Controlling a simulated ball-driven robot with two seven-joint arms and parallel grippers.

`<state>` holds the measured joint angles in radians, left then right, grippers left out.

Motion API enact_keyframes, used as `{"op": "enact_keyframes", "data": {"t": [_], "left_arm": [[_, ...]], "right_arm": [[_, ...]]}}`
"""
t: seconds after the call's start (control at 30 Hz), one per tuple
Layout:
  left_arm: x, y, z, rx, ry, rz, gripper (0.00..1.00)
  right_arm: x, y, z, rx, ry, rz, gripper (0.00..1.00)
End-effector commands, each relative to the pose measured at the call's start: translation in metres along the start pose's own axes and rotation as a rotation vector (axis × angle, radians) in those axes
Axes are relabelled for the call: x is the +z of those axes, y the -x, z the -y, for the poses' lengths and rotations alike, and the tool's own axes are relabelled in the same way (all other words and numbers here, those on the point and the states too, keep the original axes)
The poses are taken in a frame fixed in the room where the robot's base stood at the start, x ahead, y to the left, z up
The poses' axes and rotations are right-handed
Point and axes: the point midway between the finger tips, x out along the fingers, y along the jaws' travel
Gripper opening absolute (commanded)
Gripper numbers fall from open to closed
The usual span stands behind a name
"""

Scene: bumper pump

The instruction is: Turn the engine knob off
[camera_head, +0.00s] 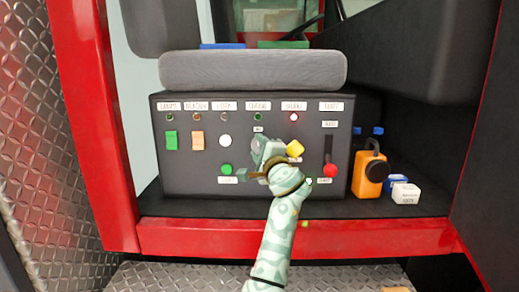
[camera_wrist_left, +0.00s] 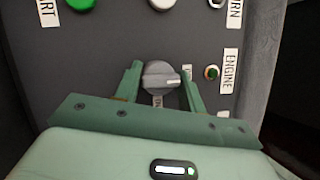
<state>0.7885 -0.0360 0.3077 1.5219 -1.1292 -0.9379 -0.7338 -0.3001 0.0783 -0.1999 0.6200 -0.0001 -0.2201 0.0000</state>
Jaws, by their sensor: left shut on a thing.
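The engine knob (camera_wrist_left: 160,75) is a round grey dial with a raised grip and a short white mark, seen in the left wrist view. The mark points right there, toward a small label partly hidden by a finger. My left gripper (camera_head: 268,150) is at the middle of the dark control panel (camera_head: 189,179). Its two green fingers stand on either side of the knob, shut on it. In the head view the gripper hides most of the knob. My right gripper is not in view.
A yellow knob (camera_head: 295,148) is just right of my left gripper. A red-topped lever (camera_head: 330,170), green button (camera_head: 226,169) and white button (camera_head: 225,141) are on the panel. An orange container (camera_head: 367,175) and white box (camera_head: 405,194) stand to its right. A grey cushion (camera_head: 252,69) overhangs it.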

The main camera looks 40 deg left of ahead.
Motion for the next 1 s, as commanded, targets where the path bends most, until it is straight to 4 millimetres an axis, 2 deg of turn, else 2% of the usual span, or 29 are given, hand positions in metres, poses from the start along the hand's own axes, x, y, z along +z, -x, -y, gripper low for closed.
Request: {"op": "enact_keyframes", "data": {"t": [0.03,0.2,0.23,0.3,0.57,0.67,0.77,1.0], "left_arm": [[-0.002,0.001,-0.008,0.013,-0.007,-0.002,0.17],[-0.002,0.001,-0.008,0.014,-0.008,-0.002,0.17],[-0.002,0.001,-0.008,0.014,-0.008,-0.002,0.45],[-0.002,0.001,-0.008,0.013,-0.008,-0.002,0.58],[-0.001,0.001,-0.004,0.006,-0.004,-0.001,0.58],[-0.002,0.008,-0.004,0.005,-0.003,-0.003,0.58],[-0.002,0.025,-0.004,0.006,-0.001,-0.005,0.58],[-0.002,0.081,-0.006,0.008,-0.004,-0.004,0.58]], "right_arm": [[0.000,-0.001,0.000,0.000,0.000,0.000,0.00],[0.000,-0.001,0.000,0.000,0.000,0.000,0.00],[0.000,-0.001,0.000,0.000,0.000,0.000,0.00],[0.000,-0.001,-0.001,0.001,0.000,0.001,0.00],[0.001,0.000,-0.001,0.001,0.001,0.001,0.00],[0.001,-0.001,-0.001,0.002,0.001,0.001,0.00],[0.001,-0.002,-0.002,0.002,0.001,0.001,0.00],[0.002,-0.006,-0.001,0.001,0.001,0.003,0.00]]}}
